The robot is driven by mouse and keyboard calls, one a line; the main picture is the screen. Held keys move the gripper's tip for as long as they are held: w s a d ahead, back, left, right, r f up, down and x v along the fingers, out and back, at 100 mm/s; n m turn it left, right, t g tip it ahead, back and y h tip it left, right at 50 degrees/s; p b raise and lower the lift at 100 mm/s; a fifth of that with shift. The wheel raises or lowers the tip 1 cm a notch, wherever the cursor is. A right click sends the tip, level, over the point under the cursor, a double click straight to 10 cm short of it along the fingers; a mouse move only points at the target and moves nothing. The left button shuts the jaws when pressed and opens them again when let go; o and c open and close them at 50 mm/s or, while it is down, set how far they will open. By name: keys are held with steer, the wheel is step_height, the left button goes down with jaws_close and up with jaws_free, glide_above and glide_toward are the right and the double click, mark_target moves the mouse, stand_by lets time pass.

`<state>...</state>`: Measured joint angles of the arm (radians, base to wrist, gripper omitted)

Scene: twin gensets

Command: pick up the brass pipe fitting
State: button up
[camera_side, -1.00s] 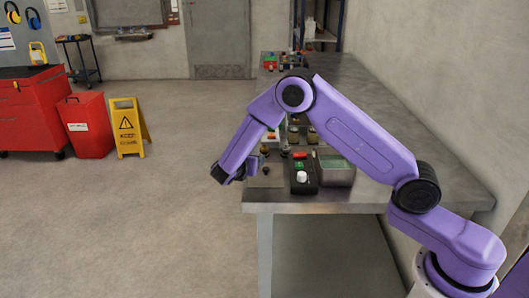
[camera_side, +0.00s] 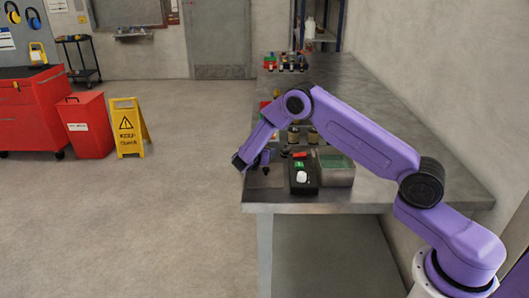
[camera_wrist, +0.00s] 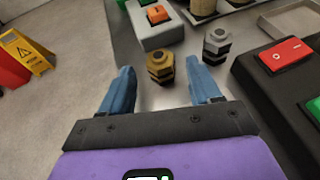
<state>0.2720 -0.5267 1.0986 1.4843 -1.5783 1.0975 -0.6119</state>
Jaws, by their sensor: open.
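The brass pipe fitting (camera_wrist: 160,67), a short golden-brown piece with a hole in its top, stands upright on the bench in the wrist view. My gripper (camera_wrist: 162,88) is open, with its two blue fingers apart. The fitting lies just beyond the fingertips, roughly in line with the gap, and nothing is between the fingers. A similar grey metal fitting (camera_wrist: 216,44) stands to the right of the brass one, beyond the right finger. In the side view, my gripper is at the near left corner of the bench, and I cannot clearly make out the brass fitting there.
A grey box with an orange button (camera_wrist: 158,14) lies behind the brass fitting. A black control box with a red switch (camera_wrist: 286,53) is at right; it also shows in the side view (camera_side: 302,184). A grey tray (camera_side: 336,176) stands beside it.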

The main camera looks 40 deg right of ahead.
steer(key=x, duration=0.4)
steer(key=shift+d+r, duration=0.1)
steer(key=shift+d, duration=0.05)
steer(key=shift+c, duration=0.3)
jaws_close()
steer(key=shift+r, duration=0.1)
